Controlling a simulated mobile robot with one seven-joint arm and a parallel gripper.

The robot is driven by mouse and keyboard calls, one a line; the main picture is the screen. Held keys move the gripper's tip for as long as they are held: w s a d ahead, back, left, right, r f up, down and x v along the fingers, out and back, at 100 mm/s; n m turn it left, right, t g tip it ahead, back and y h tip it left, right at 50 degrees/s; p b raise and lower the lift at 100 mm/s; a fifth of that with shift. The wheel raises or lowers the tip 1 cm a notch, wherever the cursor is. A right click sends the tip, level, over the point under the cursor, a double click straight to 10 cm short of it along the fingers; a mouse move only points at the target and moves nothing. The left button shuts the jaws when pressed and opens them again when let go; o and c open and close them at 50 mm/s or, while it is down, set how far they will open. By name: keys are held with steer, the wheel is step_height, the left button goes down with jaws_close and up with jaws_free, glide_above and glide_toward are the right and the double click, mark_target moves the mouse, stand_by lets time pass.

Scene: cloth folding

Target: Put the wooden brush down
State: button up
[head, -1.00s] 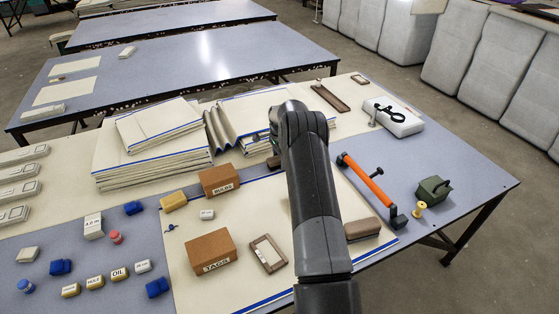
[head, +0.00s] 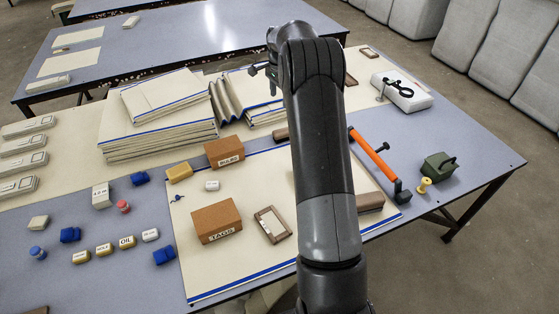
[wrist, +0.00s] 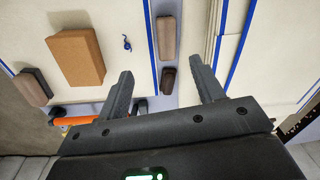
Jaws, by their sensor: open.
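My gripper (wrist: 161,65) is open in the wrist view, its two fingers apart with nothing between them. Beyond the fingertips, a brown wooden block-shaped piece (wrist: 168,37) and a smaller dark brown piece (wrist: 168,80) lie on the grey strip between two blue-edged cloths. I cannot tell for certain which is the wooden brush. In the head view a brown block (head: 281,135) shows just left of my arm, and another (head: 370,202) lies right of it on the cloth.
Folded cloth stacks (head: 160,115) lie behind. An orange-handled tool (head: 371,154) and green case (head: 438,166) are at the right. Grey table is bare near the right edge.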

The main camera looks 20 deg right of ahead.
steer(key=s+a+r+n+t, duration=0.1)
steer(key=s+a+r+n, duration=0.4)
steer(key=s+r, duration=0.5)
steer(key=s+a+r+n+t, duration=0.2)
steer(key=s+a+r+n, duration=0.1)
steer(key=s+a+r, duration=0.7)
steer(key=s+a+f+n+t, duration=0.1)
steer(key=s+n, duration=0.3)
steer(key=s, duration=0.8)
steer(key=s+a+f+n+t, duration=0.1)
steer(key=s+a+f+n, duration=0.2)
steer(key=s, duration=1)
steer(key=shift+s+n, duration=0.25)
steer(key=shift+n, duration=0.15)
steer(key=shift+o, duration=0.5)
steer(key=shift+a, duration=0.1)
